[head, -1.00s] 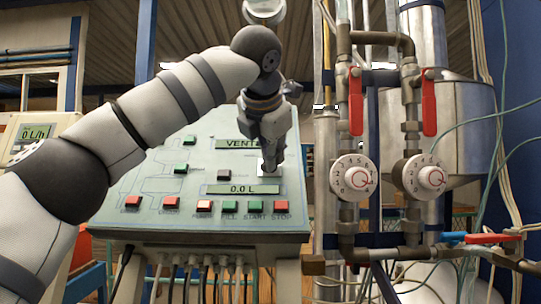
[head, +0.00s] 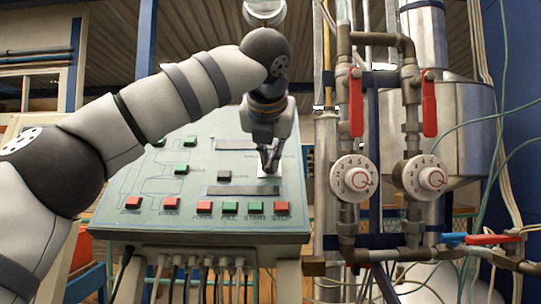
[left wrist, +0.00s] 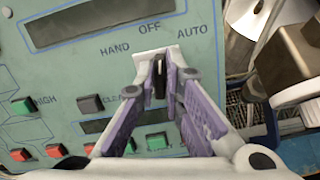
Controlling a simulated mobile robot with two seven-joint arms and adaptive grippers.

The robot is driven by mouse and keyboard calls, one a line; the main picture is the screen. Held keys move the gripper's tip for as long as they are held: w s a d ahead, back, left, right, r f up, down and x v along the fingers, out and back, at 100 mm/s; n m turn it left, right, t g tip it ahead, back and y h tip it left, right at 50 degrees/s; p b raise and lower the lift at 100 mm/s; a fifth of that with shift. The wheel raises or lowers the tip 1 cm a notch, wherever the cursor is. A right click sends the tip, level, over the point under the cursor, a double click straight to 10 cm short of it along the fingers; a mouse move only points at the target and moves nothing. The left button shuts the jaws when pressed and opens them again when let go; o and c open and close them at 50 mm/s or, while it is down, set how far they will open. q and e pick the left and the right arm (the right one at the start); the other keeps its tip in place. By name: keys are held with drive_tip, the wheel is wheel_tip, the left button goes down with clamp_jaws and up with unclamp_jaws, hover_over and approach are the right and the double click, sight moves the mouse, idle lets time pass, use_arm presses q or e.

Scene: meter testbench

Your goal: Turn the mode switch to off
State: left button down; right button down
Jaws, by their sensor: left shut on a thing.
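The mode switch (left wrist: 159,82) is a small dark knob on a white plate, under the printed words HAND, OFF and AUTO in the left wrist view. The knob stands roughly upright in that view, towards OFF. In the head view its white plate (head: 272,173) shows on the right of the sloping grey-green panel (head: 150,186). My left gripper (head: 268,163) is at the plate, shut on the knob; its purple-grey fingers (left wrist: 160,72) sit on both sides of it. The fingers partly hide the knob. My right gripper is not in view.
Both panel displays, upper (head: 236,144) and lower (head: 229,190), are dark. Red and green buttons (head: 204,207) line the panel's lower edge. Pipes with red-handled valves (head: 430,108) and round dials (head: 354,178) stand close on the right.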

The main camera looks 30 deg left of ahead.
use_arm(q)
drive_tip(key=shift+f+n, duration=0.2)
drive_tip(key=shift+n, duration=0.9)
drive_tip(key=shift+a, duration=0.1)
drive_tip(key=shift+w, duration=0.1)
drive_tip(key=c, duration=1.7)
unclamp_jaws()
drive_tip(key=shift+r, duration=0.1)
drive_tip(key=v, duration=1.2)
drive_tip(key=shift+d, duration=0.25)
